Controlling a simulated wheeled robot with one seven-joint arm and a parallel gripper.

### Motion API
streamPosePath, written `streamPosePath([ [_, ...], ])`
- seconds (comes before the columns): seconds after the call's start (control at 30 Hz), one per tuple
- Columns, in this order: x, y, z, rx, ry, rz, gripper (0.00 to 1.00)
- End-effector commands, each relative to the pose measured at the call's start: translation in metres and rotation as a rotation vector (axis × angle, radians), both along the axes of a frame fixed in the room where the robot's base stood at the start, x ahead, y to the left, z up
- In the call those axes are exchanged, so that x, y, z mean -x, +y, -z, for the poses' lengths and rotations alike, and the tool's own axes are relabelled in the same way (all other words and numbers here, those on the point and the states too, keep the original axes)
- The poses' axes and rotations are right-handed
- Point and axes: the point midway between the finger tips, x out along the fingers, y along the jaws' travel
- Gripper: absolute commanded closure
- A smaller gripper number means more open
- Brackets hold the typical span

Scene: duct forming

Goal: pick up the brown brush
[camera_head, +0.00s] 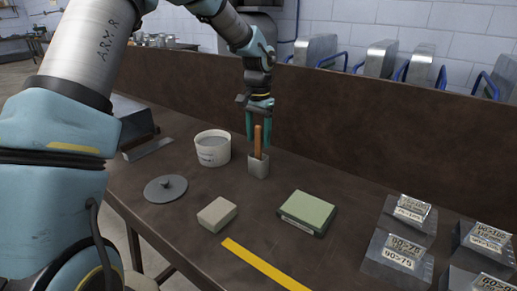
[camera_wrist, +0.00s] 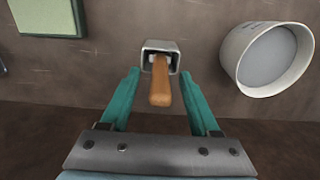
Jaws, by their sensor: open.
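The brown brush (camera_head: 258,141) stands upright in a small grey metal holder (camera_head: 258,167) on the brown table. Only its wooden handle shows clearly; its lower end is hidden in the holder. My gripper (camera_head: 257,128) is above the holder, pointing down, with its teal fingers spread. In the wrist view the brush handle (camera_wrist: 161,88) lies between the two open fingers (camera_wrist: 158,85), with a gap on each side. The holder (camera_wrist: 160,46) sits just beyond the fingertips. The gripper holds nothing.
A white bucket (camera_head: 212,148) stands close left of the holder. A grey lidded disc (camera_head: 166,188), a beige block (camera_head: 217,214), a green block (camera_head: 306,212) and a yellow strip (camera_head: 262,265) lie nearer. Labelled metal pieces (camera_head: 400,250) are at right. A raised back panel (camera_head: 345,130) runs behind.

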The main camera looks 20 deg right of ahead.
Motion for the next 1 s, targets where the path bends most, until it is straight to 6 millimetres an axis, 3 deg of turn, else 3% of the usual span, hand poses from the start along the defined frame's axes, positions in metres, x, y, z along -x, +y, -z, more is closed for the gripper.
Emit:
streamPosePath([
  [0.33,0.0001,-0.0002,0.0088,0.000,0.000,0.000,0.39],
  [0.87,0.0001,-0.0002,0.0085,0.000,0.000,0.000,0.98],
  [1.0,0.0001,-0.0002,0.0085,0.000,0.000,0.000,1.00],
])
